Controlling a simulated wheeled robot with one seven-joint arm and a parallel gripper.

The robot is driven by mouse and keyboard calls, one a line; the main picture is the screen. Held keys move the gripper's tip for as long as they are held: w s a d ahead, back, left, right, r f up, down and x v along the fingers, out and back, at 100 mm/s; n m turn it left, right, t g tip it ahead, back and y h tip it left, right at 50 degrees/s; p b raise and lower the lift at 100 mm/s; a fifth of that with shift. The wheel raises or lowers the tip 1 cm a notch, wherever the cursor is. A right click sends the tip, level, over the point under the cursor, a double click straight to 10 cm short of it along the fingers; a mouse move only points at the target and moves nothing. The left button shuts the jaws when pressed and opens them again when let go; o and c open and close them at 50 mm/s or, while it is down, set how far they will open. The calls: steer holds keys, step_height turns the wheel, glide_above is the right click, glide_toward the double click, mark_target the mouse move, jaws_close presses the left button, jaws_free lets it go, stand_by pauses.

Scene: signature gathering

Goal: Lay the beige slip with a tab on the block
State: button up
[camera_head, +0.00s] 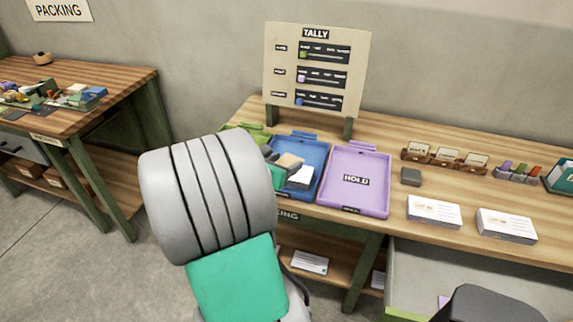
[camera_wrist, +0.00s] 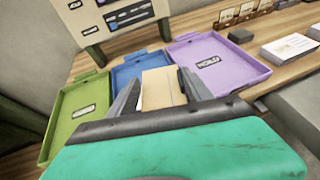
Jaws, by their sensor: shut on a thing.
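My gripper (camera_wrist: 160,92) is shut on the beige slip (camera_wrist: 160,80), which sits between its two grey fingers in the wrist view. The slip also shows in the head view (camera_head: 290,160), above or over the blue tray (camera_head: 312,150); I cannot tell its height. Its tab cannot be made out. A small dark grey block (camera_head: 411,176) lies on the bench right of the purple tray, and shows at the upper right of the wrist view (camera_wrist: 240,36). My gripper is well to the left of it.
The purple HOLD tray (camera_head: 375,202) lies between my gripper and the block. A green tray (camera_wrist: 58,132) is on the left. White card stacks (camera_head: 434,209), card holders (camera_head: 445,155) and the TALLY board (camera_head: 350,68) stand around. An open drawer (camera_head: 410,268) juts out at the front right.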

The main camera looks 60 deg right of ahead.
mark_target(290, 157)
steer(key=s+d+r+m+g, duration=0.1)
steer(key=s+d+m+g, duration=0.15)
steer(key=s, duration=0.35)
steer(key=shift+n+t, duration=0.25)
steer(key=shift+n, duration=0.1)
steer(key=w+d+f, duration=0.1)
steer(key=w, duration=0.1)
steer(key=w+d+f, duration=0.1)
steer(key=w+d, duration=0.1)
steer(key=w+d+f, duration=0.2)
steer(key=shift+w+p, duration=0.1)
steer(key=shift+p, duration=0.2)
steer(key=w+d+f, duration=0.2)
steer(key=f, duration=0.1)
steer(key=w+d+f, duration=0.1)
steer(key=w+f, duration=0.1)
steer(key=shift+f, duration=0.2)
steer(key=f, duration=0.3)
steer(key=shift+w+d+f, duration=0.2)
steer(key=shift+w+f, duration=0.05)
steer(key=shift+f, duration=0.05)
steer(key=o, duration=1.3)
steer(key=shift+f, duration=0.1)
